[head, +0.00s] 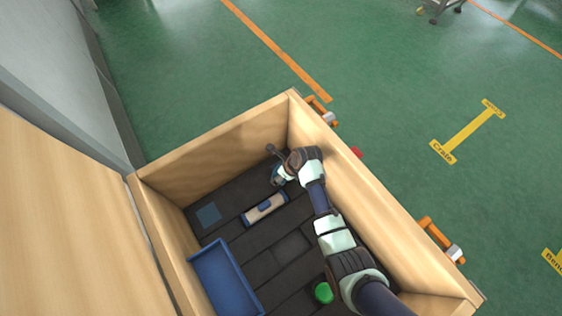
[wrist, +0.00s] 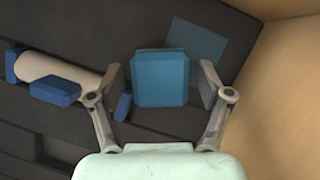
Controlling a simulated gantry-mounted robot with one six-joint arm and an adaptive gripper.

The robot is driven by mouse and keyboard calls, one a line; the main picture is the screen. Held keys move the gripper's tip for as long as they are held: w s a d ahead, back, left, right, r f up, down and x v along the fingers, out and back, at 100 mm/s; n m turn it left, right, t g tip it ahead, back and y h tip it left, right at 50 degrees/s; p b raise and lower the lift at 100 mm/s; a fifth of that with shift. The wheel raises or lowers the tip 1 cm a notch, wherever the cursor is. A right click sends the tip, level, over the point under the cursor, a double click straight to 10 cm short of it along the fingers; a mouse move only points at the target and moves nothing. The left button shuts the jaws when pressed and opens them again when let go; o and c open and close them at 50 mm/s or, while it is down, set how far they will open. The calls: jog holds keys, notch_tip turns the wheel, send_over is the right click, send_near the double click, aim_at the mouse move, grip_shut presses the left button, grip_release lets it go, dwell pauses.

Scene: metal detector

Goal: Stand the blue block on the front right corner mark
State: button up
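The blue block (wrist: 160,78) is between the two fingers of my gripper (wrist: 161,84) in the wrist view. A narrow gap shows on each side of it, so the fingers are open and apart from it. A flat blue-teal square mark (wrist: 205,46) lies on the dark floor just beyond the block, near the wooden wall; the block hides its lower left part. I cannot tell whether the block's base touches the mark. In the head view my gripper (head: 275,167) is low in the crate's far corner and mostly hides the block.
A pale cylinder with blue supports (head: 264,208) lies left of my gripper. Another teal square (head: 208,214), a blue tray (head: 222,279) and a green round object (head: 323,292) are on the crate floor. Wooden walls (head: 215,152) stand close around my gripper.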

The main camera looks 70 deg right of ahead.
jog(key=p+v, duration=0.7)
jog(key=v, duration=0.5)
jog(key=shift+r, duration=0.15)
dwell(1.3)
